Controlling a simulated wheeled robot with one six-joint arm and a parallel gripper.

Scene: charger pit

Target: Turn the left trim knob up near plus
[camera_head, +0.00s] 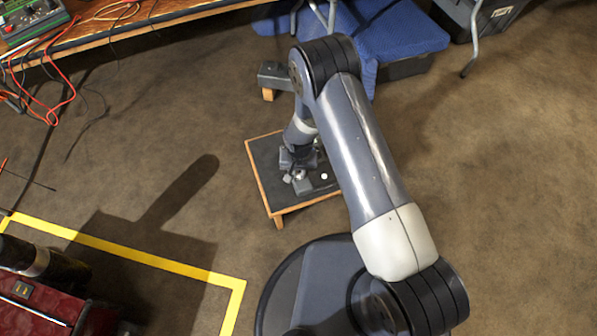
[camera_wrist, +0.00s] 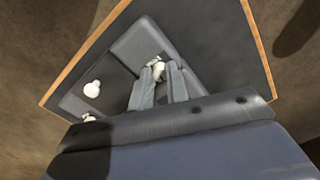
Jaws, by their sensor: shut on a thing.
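A low stand (camera_head: 265,165) with a dark top and wooden edges stands on the carpet, under my arm. In the wrist view its dark top (camera_wrist: 205,30) carries a grey panel (camera_wrist: 128,48). My gripper (camera_wrist: 160,76) is shut on a small pale trim knob (camera_wrist: 158,68) on that panel. My gripper (camera_head: 299,180) hides most of the panel in the head view. A white round knob (camera_wrist: 92,88) sits apart to the left in the wrist view; a white round spot (camera_head: 324,176) shows in the head view. No plus mark is readable.
A workbench (camera_head: 120,33) with red cables and a green circuit board (camera_head: 35,22) is at the top left. Yellow floor tape (camera_head: 130,250) runs at the lower left. The carpet at the right is clear.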

